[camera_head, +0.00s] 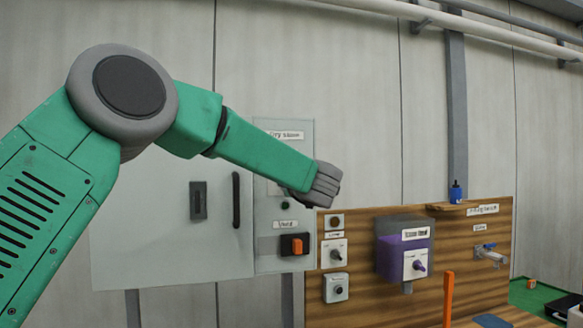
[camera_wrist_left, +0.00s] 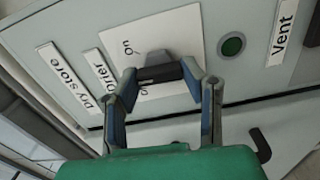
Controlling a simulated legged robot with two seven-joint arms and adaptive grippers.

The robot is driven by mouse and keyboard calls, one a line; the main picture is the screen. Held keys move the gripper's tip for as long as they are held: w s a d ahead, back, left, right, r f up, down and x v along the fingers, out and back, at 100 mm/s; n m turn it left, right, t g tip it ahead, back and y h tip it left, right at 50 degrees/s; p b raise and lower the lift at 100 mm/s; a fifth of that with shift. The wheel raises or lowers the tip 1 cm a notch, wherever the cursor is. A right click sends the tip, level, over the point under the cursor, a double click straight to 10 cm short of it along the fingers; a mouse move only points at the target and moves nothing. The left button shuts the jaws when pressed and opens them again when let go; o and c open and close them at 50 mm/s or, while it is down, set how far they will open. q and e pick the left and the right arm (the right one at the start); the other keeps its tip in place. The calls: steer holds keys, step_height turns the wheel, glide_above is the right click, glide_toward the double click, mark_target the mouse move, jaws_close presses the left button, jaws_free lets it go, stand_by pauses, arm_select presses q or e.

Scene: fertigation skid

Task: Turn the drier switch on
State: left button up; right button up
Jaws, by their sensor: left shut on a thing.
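The drier switch (camera_wrist_left: 157,66) is a dark grey knob on a white plate (camera_wrist_left: 172,96) beside the label "Drier", seen in the left wrist view. My left gripper (camera_wrist_left: 160,76) has its two fingers closed around the knob from either side. An "On" mark shows on the plate near the knob. In the head view my left gripper (camera_head: 318,188) is at the tall grey panel (camera_head: 266,160), and my arm and hand hide the drier switch there. The knob's exact angle is hard to tell. My right gripper is not in view.
A round green button or lamp (camera_wrist_left: 232,46) sits between the drier plate and the "Vent" label (camera_wrist_left: 284,35). An orange vent switch (camera_head: 296,245) is lower on the panel. A wooden board (camera_head: 450,240) to the right carries several controls and a purple tank (camera_head: 391,258).

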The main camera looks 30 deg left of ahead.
arm_select(q)
steer(key=m+p, duration=0.1)
steer(key=m, duration=0.1)
steer(key=m+p, duration=0.3)
steer(key=m, duration=0.1)
steer(key=shift+a+r+m, duration=0.25)
steer(key=shift+m, duration=0.05)
steer(key=shift+r+m+p, duration=0.1)
steer(key=shift+m+p, duration=0.2)
steer(key=shift+m, duration=0.4)
steer(key=shift+r, duration=0.1)
steer(key=o, duration=1.1)
steer(key=shift+w, duration=0.1)
steer(key=shift+o, duration=0.2)
steer(key=shift+w+a+f, duration=0.1)
steer(key=shift+a+f, duration=0.15)
steer(key=shift+f, duration=0.05)
